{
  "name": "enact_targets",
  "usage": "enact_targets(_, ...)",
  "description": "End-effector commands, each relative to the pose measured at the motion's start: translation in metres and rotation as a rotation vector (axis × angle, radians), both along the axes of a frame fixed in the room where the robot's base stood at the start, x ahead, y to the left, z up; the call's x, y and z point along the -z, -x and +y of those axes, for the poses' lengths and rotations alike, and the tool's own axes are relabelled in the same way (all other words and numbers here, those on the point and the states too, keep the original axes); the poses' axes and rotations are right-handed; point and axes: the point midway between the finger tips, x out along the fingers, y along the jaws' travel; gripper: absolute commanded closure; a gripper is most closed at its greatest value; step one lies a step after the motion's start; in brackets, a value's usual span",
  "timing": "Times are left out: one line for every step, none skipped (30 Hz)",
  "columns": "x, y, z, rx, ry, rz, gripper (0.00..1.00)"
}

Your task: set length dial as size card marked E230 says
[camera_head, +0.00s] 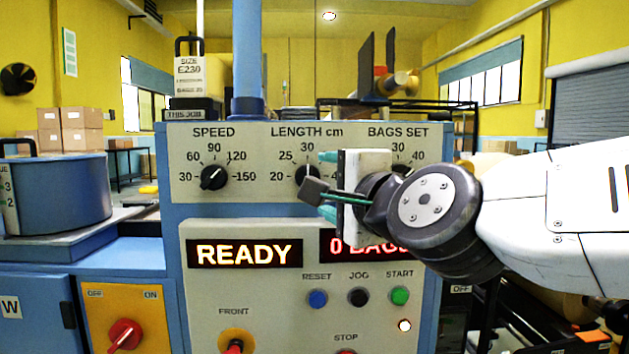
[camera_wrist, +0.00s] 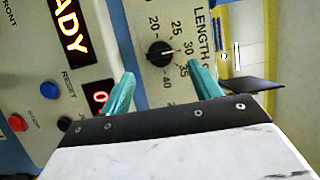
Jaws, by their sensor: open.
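The length dial (camera_head: 306,174) is a black round knob in the middle of the grey panel, partly behind my gripper. In the wrist view the whole dial (camera_wrist: 159,53) shows, with marks from 20 to 40, and its white pointer line appears to point at 30. The size card marked E230 (camera_head: 188,70) stands upright in the holder labelled THIS JOB, at the panel's top left; its smaller print is too small to read. My gripper (camera_head: 328,185) is open in front of the length dial. Its teal fingertips (camera_wrist: 160,82) are spread to either side, apart from the knob.
The speed dial (camera_head: 213,177) is left of the length dial, and the bags set dial (camera_head: 401,170) is right, partly behind my gripper. Below are a READY display (camera_head: 244,253), a partly hidden bags display and the reset, jog and start buttons (camera_head: 399,296).

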Motion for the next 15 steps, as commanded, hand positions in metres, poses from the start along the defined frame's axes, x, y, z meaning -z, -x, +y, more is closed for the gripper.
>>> enact_targets(0.001,-0.009,0.002,0.002,0.003,0.003,0.37)
enact_targets(0.001,-0.013,0.004,0.002,0.004,0.002,0.37)
enact_targets(0.001,-0.019,0.006,0.002,0.005,0.002,0.37)
enact_targets(0.001,-0.024,0.008,0.002,0.003,0.003,0.37)
enact_targets(0.001,-0.028,0.009,0.002,0.005,0.001,0.37)
enact_targets(0.001,-0.033,0.011,0.002,0.004,0.002,0.37)
enact_targets(0.001,-0.037,0.012,0.002,0.004,0.002,0.37)
enact_targets(0.001,-0.041,0.014,0.002,0.003,0.002,0.37)
enact_targets(0.001,-0.045,0.015,0.002,0.004,0.001,0.37)
enact_targets(0.001,-0.048,0.016,0.002,0.004,0.001,0.37)
enact_targets(0.001,-0.051,0.017,0.002,0.003,0.002,0.37)
enact_targets(0.001,-0.053,0.018,0.002,0.004,0.002,0.37)
enact_targets(0.001,-0.055,0.019,0.002,0.004,0.001,0.37)
enact_targets(0.001,-0.056,0.02,0.001,0.004,0.001,0.37)
enact_targets(0.0,-0.058,0.02,0.001,0.003,0.001,0.37)
